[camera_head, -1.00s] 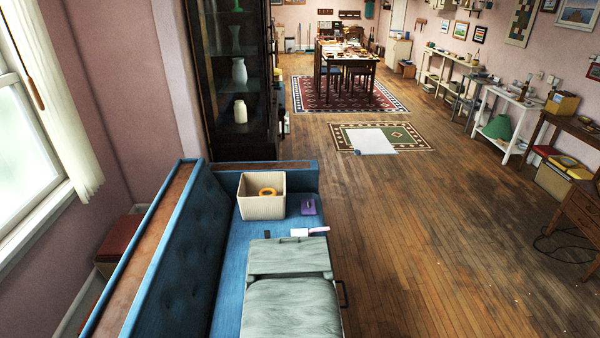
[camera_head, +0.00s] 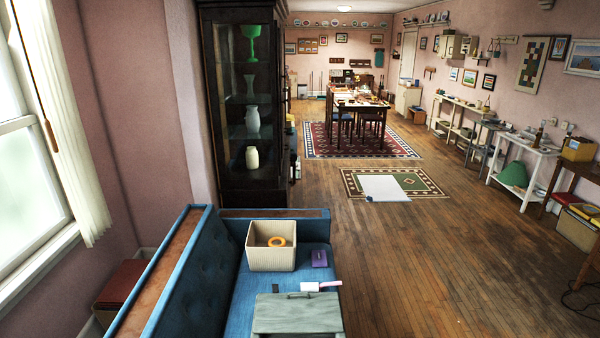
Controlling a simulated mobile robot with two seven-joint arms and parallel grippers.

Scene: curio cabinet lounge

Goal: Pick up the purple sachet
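The purple sachet (camera_head: 319,258) lies flat on the blue sofa seat (camera_head: 240,312), just right of a cream ribbed bin. It is small and dark purple. A paler pink-purple item with a white part (camera_head: 321,286) lies nearer me, by the far edge of a grey-green case. Neither of my grippers shows in the head view.
The cream bin (camera_head: 261,259) holds an orange ring (camera_head: 277,242). The grey-green case (camera_head: 297,315) covers the near seat. A dark glass cabinet (camera_head: 246,110) stands behind the sofa. The wooden floor (camera_head: 430,270) to the right is clear.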

